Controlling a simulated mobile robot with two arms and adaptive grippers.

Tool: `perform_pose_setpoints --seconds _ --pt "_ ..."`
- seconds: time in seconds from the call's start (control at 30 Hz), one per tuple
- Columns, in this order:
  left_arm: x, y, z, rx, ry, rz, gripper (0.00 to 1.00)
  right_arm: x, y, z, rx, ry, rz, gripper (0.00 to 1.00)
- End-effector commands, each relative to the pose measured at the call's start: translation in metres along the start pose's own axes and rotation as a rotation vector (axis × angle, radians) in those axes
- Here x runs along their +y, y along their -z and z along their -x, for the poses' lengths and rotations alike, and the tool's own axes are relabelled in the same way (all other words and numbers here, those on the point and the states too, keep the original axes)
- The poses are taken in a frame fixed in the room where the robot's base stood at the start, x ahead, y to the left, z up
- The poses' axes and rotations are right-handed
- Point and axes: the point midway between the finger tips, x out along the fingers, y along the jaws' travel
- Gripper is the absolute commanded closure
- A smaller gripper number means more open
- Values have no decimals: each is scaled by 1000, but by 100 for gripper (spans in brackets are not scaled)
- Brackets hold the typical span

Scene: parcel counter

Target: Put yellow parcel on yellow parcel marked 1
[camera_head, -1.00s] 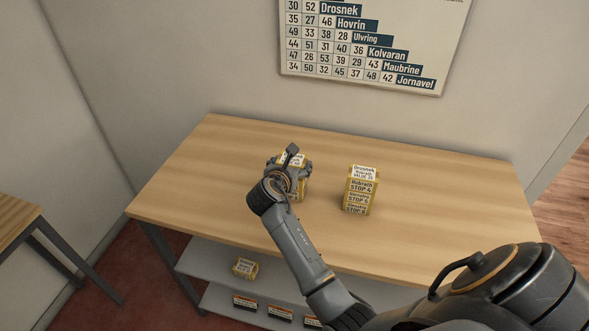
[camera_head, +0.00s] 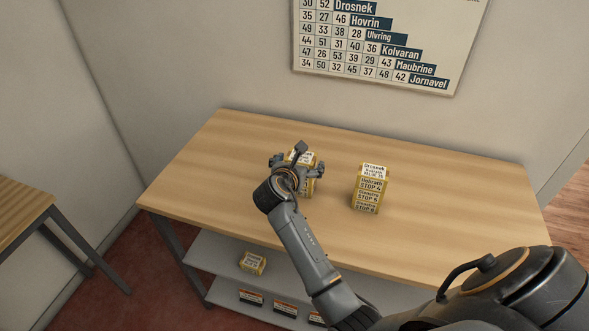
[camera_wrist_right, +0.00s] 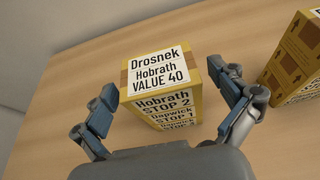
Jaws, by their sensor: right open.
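A tall yellow parcel (camera_head: 307,183) stands upright on the wooden table, partly hidden behind my right gripper (camera_head: 297,167). In the right wrist view this parcel (camera_wrist_right: 163,70) has a white top label reading Drosnek, Hobrath, VALUE 40. My right gripper (camera_wrist_right: 168,88) is open, with one finger on each side of the parcel; contact is unclear. A second yellow parcel (camera_head: 371,188) stands apart to the right, showing STOP 4 and STOP 5; its side (camera_wrist_right: 295,62) shows in the wrist view. My left gripper is out of view.
A smaller yellow parcel (camera_head: 252,263) lies on the grey shelf (camera_head: 215,254) under the table (camera_head: 450,190). Several black-labelled items (camera_head: 285,307) sit on the lower shelf. A number chart (camera_head: 385,50) hangs on the wall. The tabletop left and right of the parcels is clear.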

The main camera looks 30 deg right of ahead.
Motion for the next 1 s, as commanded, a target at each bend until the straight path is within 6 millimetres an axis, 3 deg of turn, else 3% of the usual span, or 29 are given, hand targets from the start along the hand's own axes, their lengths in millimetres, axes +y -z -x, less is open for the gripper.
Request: perform_pose_setpoints --seconds 0.3,0.5,1.0 --pt "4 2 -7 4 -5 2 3 0 2 68 0 -3 -3 3" --pt "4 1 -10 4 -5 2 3 0 1 98 0 -1 -1 3" --pt "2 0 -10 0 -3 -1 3 -1 2 108 4 -1 -11 3"
